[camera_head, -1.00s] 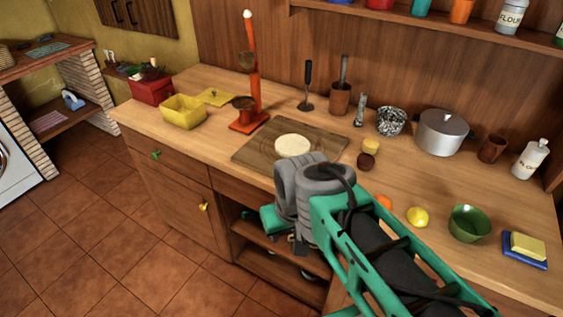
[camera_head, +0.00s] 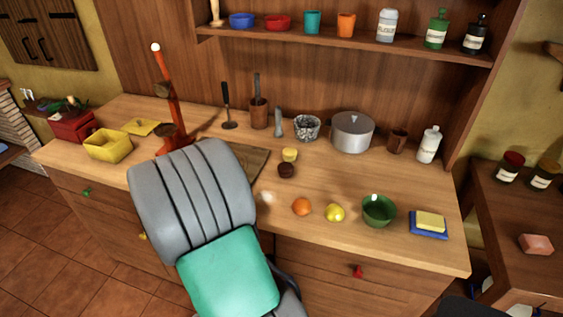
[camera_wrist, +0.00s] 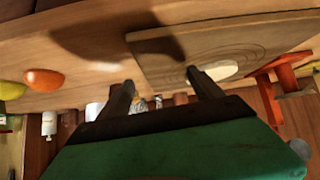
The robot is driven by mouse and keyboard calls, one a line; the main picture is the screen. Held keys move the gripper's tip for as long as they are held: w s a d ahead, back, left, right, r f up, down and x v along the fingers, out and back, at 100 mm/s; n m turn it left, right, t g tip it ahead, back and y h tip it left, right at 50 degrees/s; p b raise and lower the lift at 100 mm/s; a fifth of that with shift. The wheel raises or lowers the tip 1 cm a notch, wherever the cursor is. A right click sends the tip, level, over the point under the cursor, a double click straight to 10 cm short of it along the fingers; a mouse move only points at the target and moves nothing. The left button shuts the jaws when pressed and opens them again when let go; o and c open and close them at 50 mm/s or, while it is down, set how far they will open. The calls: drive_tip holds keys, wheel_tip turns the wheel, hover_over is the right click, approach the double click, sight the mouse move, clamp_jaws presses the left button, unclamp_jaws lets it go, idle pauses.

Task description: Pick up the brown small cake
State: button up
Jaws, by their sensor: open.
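The brown small cake (camera_head: 286,170) sits on the wooden counter (camera_head: 335,180), just in front of a yellow small cake (camera_head: 289,155). It is right of the cutting board (camera_head: 256,158). I cannot make out the brown cake in the wrist view. My gripper (camera_wrist: 162,88) shows in the wrist view with its two dark fingers apart and nothing between them. The cutting board with a pale round piece on it (camera_wrist: 220,70) is beyond the fingers there. In the head view my arm hides the gripper and most of the board.
An orange (camera_head: 301,206), a lemon (camera_head: 335,213), a green bowl (camera_head: 379,211) and a sponge (camera_head: 430,220) line the front right. A metal pot (camera_head: 352,133), a speckled bowl (camera_head: 307,127) and a mortar (camera_head: 258,114) stand behind. The red stand (camera_head: 172,105) rises at left.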

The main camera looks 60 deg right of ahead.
sight(283, 168)
drive_tip(key=s+d+m+g+h, duration=0.1)
drive_tip(key=s+d, duration=0.2)
drive_tip(key=d, duration=0.1)
drive_tip(key=s+d+m+h, duration=0.1)
drive_tip(key=s+d, duration=0.2)
drive_tip(key=d, duration=0.1)
drive_tip(key=s+d+m+g+h+p, duration=0.1)
drive_tip(key=s+d, duration=0.2)
drive_tip(key=shift+s+d+f+m+g, duration=0.3)
drive_tip(key=shift+s+d, duration=0.1)
drive_tip(key=x, duration=0.2)
drive_tip(key=p+x, duration=0.1)
drive_tip(key=x, duration=0.1)
drive_tip(key=p+x, duration=0.1)
drive_tip(key=x, duration=0.2)
drive_tip(key=shift+w+d+r, duration=0.15)
drive_tip(key=shift+w, duration=0.15)
drive_tip(key=c, duration=1.4)
drive_tip(key=shift+c, duration=0.3)
drive_tip(key=shift+r, duration=0.1)
